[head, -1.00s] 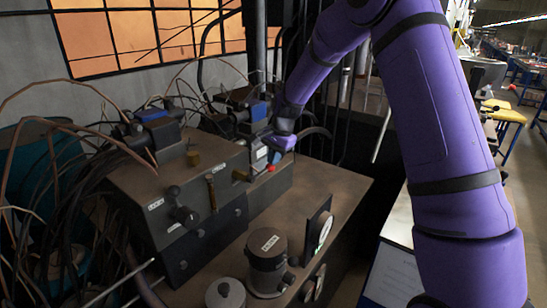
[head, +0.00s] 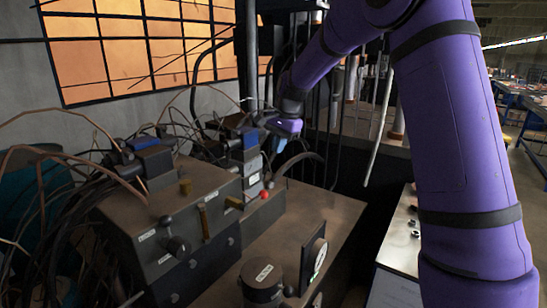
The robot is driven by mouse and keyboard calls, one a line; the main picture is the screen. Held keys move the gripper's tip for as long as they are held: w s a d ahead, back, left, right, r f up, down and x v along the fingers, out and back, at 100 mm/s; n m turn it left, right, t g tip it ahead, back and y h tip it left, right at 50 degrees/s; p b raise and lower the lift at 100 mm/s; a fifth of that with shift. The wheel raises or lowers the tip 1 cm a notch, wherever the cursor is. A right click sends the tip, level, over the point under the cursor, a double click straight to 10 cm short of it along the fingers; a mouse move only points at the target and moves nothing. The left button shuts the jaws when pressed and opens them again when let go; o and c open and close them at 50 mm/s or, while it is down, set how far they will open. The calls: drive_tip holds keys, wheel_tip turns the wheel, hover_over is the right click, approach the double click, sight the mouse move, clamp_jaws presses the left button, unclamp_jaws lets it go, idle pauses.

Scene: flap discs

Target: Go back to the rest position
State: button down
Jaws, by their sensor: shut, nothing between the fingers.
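My purple arm reaches in from the right side of the head view and bends over toward the machine at the centre. My gripper (head: 277,143) is at the arm's far end, small and dark, beside the blue-topped valve block on the machine. Its fingers are shut with nothing visible between them. It appears apart from the red knob (head: 264,195), which sits lower on the machine's front. Details of the fingertips are hard to make out at this distance.
A dark metal machine (head: 150,222) with levers, hoses and cables fills the left. A grey cabinet (head: 392,262) is at the right. An orange-paned window (head: 120,45) is behind.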

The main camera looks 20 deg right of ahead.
drive_tip(key=s+r+n+t+h, duration=0.1)
drive_tip(key=s+r+n, duration=0.2)
drive_tip(key=s+r, duration=0.5)
drive_tip(key=s+r+n+t, duration=0.1)
drive_tip(key=s+r+n, duration=0.25)
drive_tip(key=s, duration=0.85)
drive_tip(key=s+f+n+t+h, duration=0.1)
drive_tip(key=s+n, duration=0.4)
drive_tip(key=s, duration=1.5)
drive_tip(key=shift+s+f+t, duration=0.35)
drive_tip(key=shift+t, duration=0.15)
